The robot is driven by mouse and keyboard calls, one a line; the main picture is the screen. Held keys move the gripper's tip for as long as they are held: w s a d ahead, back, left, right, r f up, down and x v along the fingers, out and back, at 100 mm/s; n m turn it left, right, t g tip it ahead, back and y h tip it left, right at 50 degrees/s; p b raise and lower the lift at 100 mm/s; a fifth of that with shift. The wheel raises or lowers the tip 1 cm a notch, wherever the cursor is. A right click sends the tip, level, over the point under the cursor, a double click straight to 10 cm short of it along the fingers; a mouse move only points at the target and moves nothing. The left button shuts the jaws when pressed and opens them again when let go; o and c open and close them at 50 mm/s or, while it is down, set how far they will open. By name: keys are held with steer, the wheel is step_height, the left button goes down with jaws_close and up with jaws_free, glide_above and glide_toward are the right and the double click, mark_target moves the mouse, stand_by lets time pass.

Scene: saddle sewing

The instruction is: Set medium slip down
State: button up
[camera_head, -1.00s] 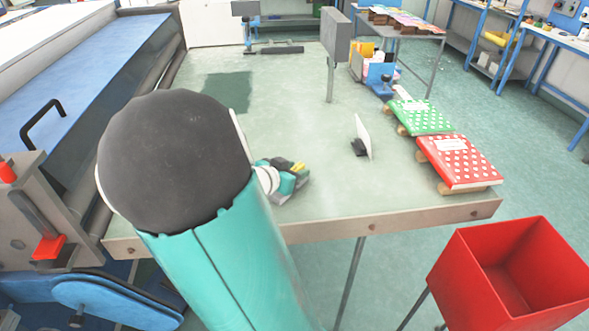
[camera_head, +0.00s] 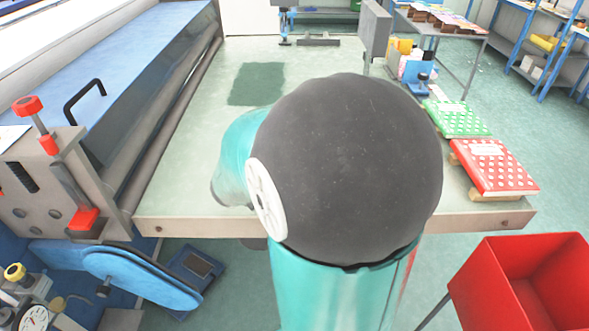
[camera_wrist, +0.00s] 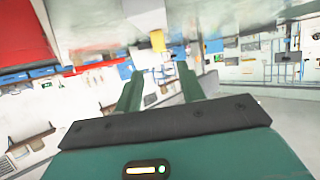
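My gripper (camera_wrist: 160,72) shows in the wrist view with its two green fingers apart. I see nothing held between them, only the room's background. In the head view my arm's dark round joint covers the middle of the table, and the gripper is hidden behind it. No medium slip can be made out in the current views. The pale table (camera_head: 190,165) shows at the left and back, with a darker green rectangle (camera_head: 257,83) on it.
A red dotted pack (camera_head: 495,168) and a green dotted pack (camera_head: 457,118) lie along the table's right edge. A red bin (camera_head: 520,280) stands at front right. A blue-covered machine (camera_head: 130,70) borders the left. The table's left strip is clear.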

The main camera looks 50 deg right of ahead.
steer(key=w+a+r+n+t+y, duration=0.45)
steer(key=w+a+t, duration=0.25)
steer(key=a, duration=0.2)
steer(key=w+a+r+n+t+y, duration=0.4)
steer(key=w+a+n+t+y, duration=0.1)
steer(key=w+a+t, duration=0.3)
steer(key=s+a+r+n+g+y, duration=0.1)
steer(key=s+a+n+g+y, duration=0.35)
steer(key=a, duration=0.85)
steer(key=s+f+n+g, duration=0.3)
steer(key=s+n+g, duration=0.1)
steer(key=s, duration=0.9)
steer(key=shift+a+n+h, duration=0.15)
steer(key=shift+n+h, duration=0.15)
steer(key=shift+n, duration=0.1)
